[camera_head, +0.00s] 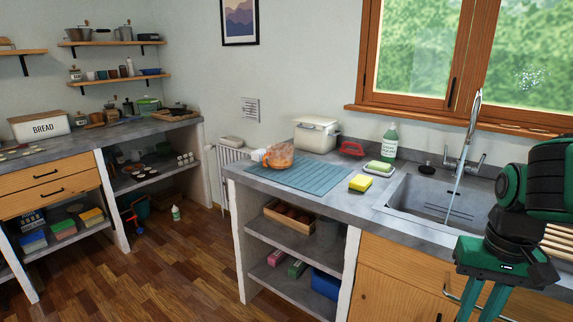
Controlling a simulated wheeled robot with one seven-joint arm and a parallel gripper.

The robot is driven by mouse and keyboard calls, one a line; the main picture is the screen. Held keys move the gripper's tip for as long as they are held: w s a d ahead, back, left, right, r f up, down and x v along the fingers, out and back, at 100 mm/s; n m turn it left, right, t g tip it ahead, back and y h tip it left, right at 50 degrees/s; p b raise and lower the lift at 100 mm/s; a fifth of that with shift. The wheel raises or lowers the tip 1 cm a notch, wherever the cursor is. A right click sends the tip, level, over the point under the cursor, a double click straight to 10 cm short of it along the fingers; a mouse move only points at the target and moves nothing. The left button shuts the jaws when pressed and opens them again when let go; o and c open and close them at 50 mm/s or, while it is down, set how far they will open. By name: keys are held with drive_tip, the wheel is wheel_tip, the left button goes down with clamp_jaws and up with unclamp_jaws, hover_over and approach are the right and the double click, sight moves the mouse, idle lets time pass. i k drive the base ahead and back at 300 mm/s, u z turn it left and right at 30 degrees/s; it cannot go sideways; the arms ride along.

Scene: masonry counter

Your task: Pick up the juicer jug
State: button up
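The jug (279,156) looks orange and see-through, with a clear rounded part at its left. It sits on a blue ribbed mat (301,177) at the left end of the counter; its handle cannot be made out. My gripper (482,306) is at the bottom right, in front of the sink cabinet and well to the right of the jug. Its two green fingers stand apart with a gap between them and nothing seen in it. The fingertips are cut off by the lower edge.
A yellow sponge (360,183) lies just right of the mat. A cream lidded box (316,135) stands behind it. A tall faucet (465,150) rises there.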

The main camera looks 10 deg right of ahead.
sight(279, 156)
drive_tip(key=z, duration=0.2)
drive_tip(key=i, duration=1.2)
drive_tip(key=u, duration=0.5)
